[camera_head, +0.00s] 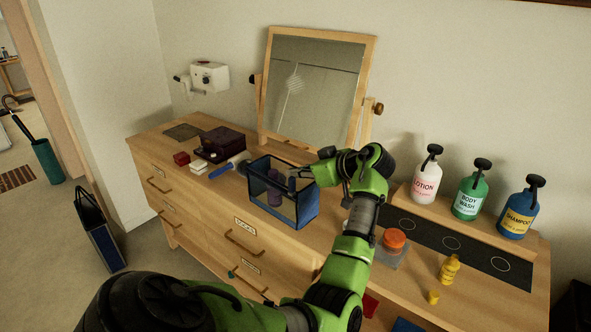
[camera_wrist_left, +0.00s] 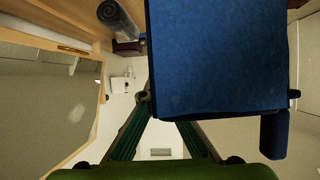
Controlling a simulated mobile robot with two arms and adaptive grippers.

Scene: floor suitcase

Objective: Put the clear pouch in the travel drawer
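The clear pouch (camera_head: 306,206), a see-through box with dark blue edges and a purple item inside, is on or just above the dresser top, in front of the mirror; contact below is unclear. My left gripper (camera_head: 297,177) is at its upper right rim. In the left wrist view, a large blue panel (camera_wrist_left: 218,55), seemingly the pouch's side, fills the upper right, and the fingers (camera_wrist_left: 148,108) converge at its edge, apparently shut on it. Labelled drawers (camera_head: 215,228) are in the dresser front; I cannot read which is the travel drawer. My right gripper is out of view.
A mirror (camera_head: 312,85) stands behind the pouch. A dark case (camera_head: 222,144) and a blue-handled brush (camera_head: 222,170) lie left. Lotion (camera_head: 426,180), body wash (camera_head: 470,194) and shampoo (camera_head: 518,212) bottles stand right. An orange-lidded jar (camera_head: 394,239) and yellow bottle (camera_head: 450,268) are nearer.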

